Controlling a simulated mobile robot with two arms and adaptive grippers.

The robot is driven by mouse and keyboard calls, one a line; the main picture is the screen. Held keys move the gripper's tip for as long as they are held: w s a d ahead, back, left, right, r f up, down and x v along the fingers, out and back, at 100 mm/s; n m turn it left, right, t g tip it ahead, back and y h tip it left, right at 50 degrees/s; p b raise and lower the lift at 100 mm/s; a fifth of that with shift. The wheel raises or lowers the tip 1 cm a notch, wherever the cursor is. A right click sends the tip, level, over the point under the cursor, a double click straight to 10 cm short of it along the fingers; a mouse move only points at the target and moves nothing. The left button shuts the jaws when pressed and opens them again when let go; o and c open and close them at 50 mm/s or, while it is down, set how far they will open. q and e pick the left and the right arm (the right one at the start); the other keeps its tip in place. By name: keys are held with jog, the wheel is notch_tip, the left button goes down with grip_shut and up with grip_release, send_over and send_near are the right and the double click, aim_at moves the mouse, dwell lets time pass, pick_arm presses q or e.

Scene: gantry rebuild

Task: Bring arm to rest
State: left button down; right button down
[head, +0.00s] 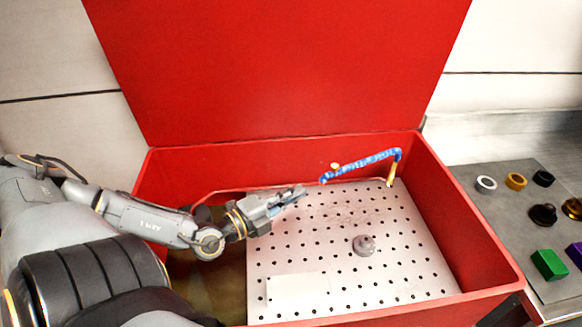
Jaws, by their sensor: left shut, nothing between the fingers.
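My left arm (150,222) comes in from the left and reaches over the left wall of a red box. My left gripper (292,196) is shut with nothing between its fingers. It hangs above the back left part of a perforated plate (430,262) inside the box. My right gripper does not show in the head view.
The red box (470,250) has its tall lid (280,65) raised. A blue-wrapped bar (360,165) lies near the back wall. A small grey knob (364,245) sits on the plate. Rings and a green block (549,264) rest on the grey surface at right.

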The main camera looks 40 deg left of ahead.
pick_arm(q)
jog(key=shift+s, duration=0.45)
